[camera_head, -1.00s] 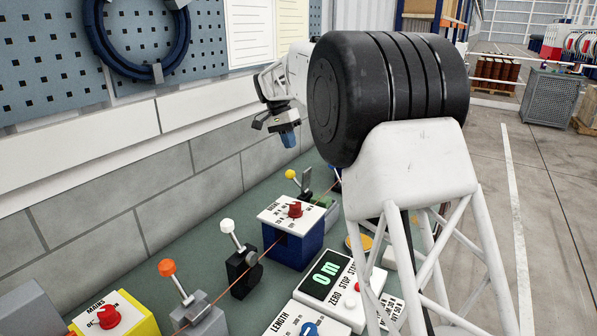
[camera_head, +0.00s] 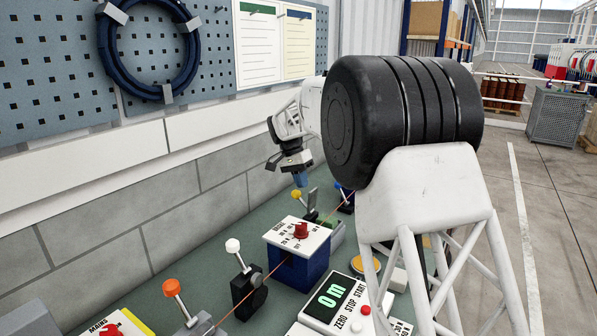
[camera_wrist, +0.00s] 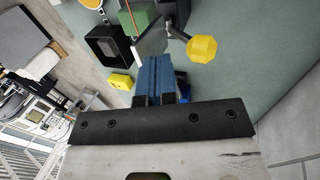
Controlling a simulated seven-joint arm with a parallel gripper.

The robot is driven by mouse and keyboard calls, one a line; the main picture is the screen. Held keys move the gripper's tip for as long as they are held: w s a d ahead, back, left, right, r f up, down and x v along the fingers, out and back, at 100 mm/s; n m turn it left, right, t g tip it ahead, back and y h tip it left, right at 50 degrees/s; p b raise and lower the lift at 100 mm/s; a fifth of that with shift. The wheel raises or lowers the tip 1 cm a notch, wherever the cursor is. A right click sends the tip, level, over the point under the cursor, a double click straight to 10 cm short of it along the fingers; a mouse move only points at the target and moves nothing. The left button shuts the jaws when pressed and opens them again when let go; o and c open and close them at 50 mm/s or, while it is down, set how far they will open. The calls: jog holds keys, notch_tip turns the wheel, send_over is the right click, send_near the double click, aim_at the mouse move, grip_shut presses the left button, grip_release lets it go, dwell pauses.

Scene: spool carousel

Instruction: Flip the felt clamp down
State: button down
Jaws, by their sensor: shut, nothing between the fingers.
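What looks like the felt clamp has a lever with a yellow knob (camera_head: 297,193) and a grey plate (camera_head: 312,199) standing raised beside it, near a green block (camera_head: 326,221). In the wrist view, the yellow knob (camera_wrist: 201,49) is right of my fingertips, and the grey plate (camera_wrist: 152,40) is just beyond them. The green block (camera_wrist: 136,18) shows behind the plate. My gripper (camera_head: 301,180) has blue fingers, shut and empty, close above the knob in the head view. In the wrist view, my gripper (camera_wrist: 160,62) shows a gap from the knob. Contact with the plate cannot be told.
A blue box with a red knob (camera_head: 300,231) stands in front of the clamp. A white-knobbed lever (camera_head: 233,246) and an orange-knobbed lever (camera_head: 171,288) stand nearer. A counter (camera_head: 334,299) reading 0 m is at right. A wall (camera_head: 120,225) runs along the left.

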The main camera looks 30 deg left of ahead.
jog(key=shift+x, duration=1.75)
